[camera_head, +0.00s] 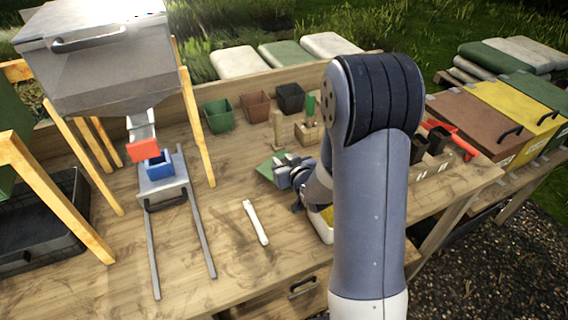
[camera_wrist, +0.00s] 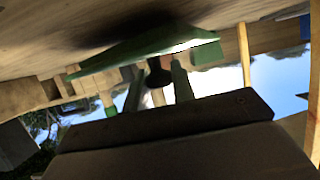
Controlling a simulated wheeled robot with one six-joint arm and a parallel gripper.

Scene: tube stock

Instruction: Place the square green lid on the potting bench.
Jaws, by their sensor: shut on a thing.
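The square green lid (camera_head: 269,168) is held just above or against the potting bench (camera_head: 225,200), left of my arm in the head view. My gripper (camera_head: 283,172) is shut on its knob or handle, which is mostly hidden. In the wrist view the lid (camera_wrist: 150,47) shows nearly edge-on, tilted in the picture, beyond the fingers of my gripper (camera_wrist: 158,85). A dark shadow lies on the wood close to it. I cannot tell whether the lid touches the bench.
Green (camera_head: 219,116), brown (camera_head: 256,106) and black (camera_head: 291,98) pots stand at the back. A wooden block (camera_head: 306,134) with a green-handled tool is behind the lid. A white stick (camera_head: 255,222) lies in front. A blue cup (camera_head: 158,165) stands under the hopper (camera_head: 100,62). Bench left of the lid is clear.

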